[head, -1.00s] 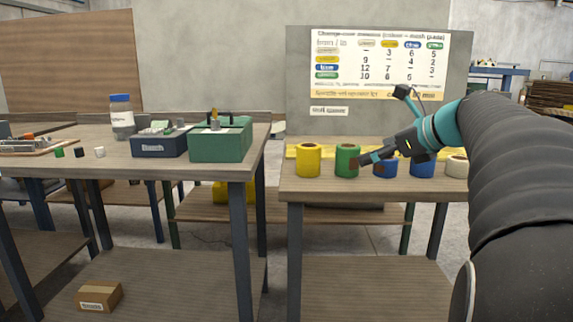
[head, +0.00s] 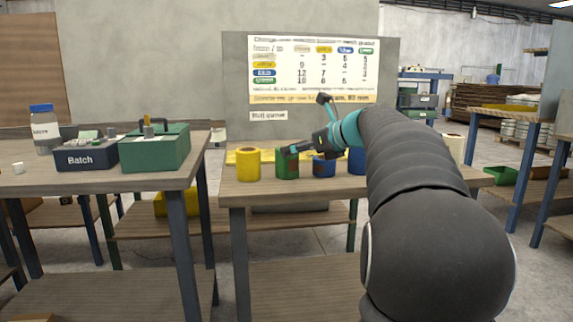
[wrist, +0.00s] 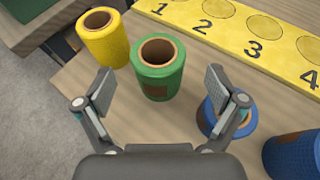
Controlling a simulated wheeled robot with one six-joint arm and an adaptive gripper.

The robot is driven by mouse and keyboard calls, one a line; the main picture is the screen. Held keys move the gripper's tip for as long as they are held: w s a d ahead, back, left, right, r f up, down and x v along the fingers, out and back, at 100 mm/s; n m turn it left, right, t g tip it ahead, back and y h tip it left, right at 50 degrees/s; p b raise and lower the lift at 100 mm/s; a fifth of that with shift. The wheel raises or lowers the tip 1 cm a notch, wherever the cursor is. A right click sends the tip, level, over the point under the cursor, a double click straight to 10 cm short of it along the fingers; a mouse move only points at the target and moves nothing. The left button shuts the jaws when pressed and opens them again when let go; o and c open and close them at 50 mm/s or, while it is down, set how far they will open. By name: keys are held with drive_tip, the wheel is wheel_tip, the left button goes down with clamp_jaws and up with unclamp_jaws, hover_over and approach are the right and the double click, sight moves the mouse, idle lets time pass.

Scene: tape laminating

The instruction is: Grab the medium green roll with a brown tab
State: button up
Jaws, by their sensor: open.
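The green roll (head: 287,165) stands upright on the right-hand table, between a yellow roll (head: 248,164) and a blue roll (head: 324,167). It has a brown tab on its side. In the wrist view the green roll (wrist: 157,72) is ahead of my gripper, with its brown core facing up and the brown tab (wrist: 167,90) on the near side. My gripper (wrist: 158,88) is open and empty, its fingers spread to either side of the line to the roll. In the head view my gripper (head: 296,149) is close beside the green roll, partly in front of it.
A small blue roll (wrist: 228,122) sits by the right finger, and a larger blue roll (wrist: 295,152) is farther right. A yellow board with numbered circles (wrist: 240,32) lies behind the rolls. The yellow roll (wrist: 103,38) stands left, near the table edge.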

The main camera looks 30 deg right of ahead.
drive_tip(key=x, duration=0.4)
drive_tip(key=shift+w+a+f+b, duration=0.15)
drive_tip(key=shift+w+f+b, duration=0.05)
drive_tip(key=shift+f+b, duration=0.2)
drive_tip(key=c, duration=1.3)
